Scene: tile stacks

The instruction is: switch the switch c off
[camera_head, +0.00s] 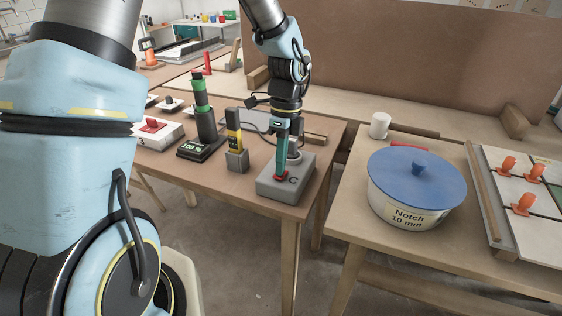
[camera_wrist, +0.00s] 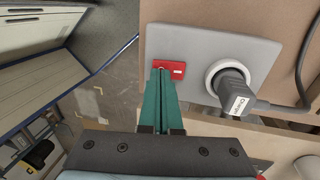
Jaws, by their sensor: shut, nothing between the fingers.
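Switch C is a grey box (camera_head: 297,190) marked "C" near the front right corner of the left wooden table. A red rocker (camera_head: 281,176) is on its top, and a plug with a dark cable stands in its socket. In the wrist view the red rocker (camera_wrist: 169,68) lies beside the round white socket (camera_wrist: 228,80). My gripper (camera_head: 281,172) points down with its teal fingers shut and empty. In the wrist view the fingertips (camera_wrist: 163,70) are at the rocker's edge and cover part of it. I cannot tell whether they press on it.
A yellow tool in a grey holder (camera_head: 237,158) and a black-green device with a "100 %" display (camera_head: 200,148) stand left of the box. A blue-lidded pot (camera_head: 415,190) is on the right table, across a gap.

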